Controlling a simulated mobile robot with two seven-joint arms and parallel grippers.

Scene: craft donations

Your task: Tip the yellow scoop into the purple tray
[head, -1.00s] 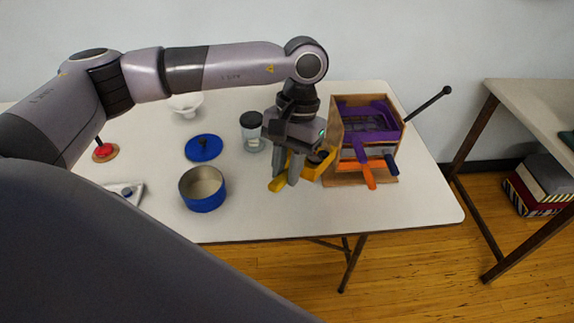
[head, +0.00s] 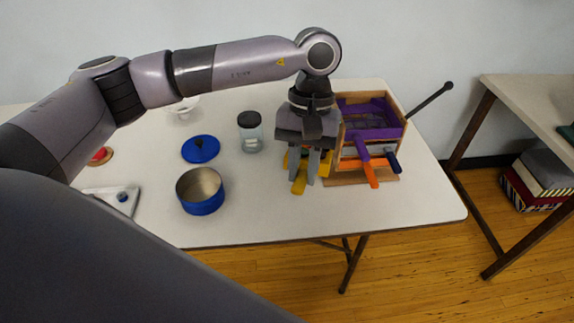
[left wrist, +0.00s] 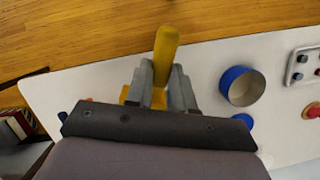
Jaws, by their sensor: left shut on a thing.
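My left gripper (head: 311,166) is shut on the yellow scoop (head: 299,185), just left of the wooden box. The scoop's yellow handle (left wrist: 166,50) sticks out between the fingers in the left wrist view; its bowl is mostly hidden behind the fingers and palm. I cannot tell what is in it. The scoop is beside the box, not over the tray. My right gripper does not show.
The wooden box (head: 398,100) has orange (head: 369,172) and dark blue (head: 393,161) handles at its front and a black rod at right. A glass jar (head: 250,138), a blue lid (head: 200,148) and an open blue tin (head: 202,204) stand left. The table's front edge is clear.

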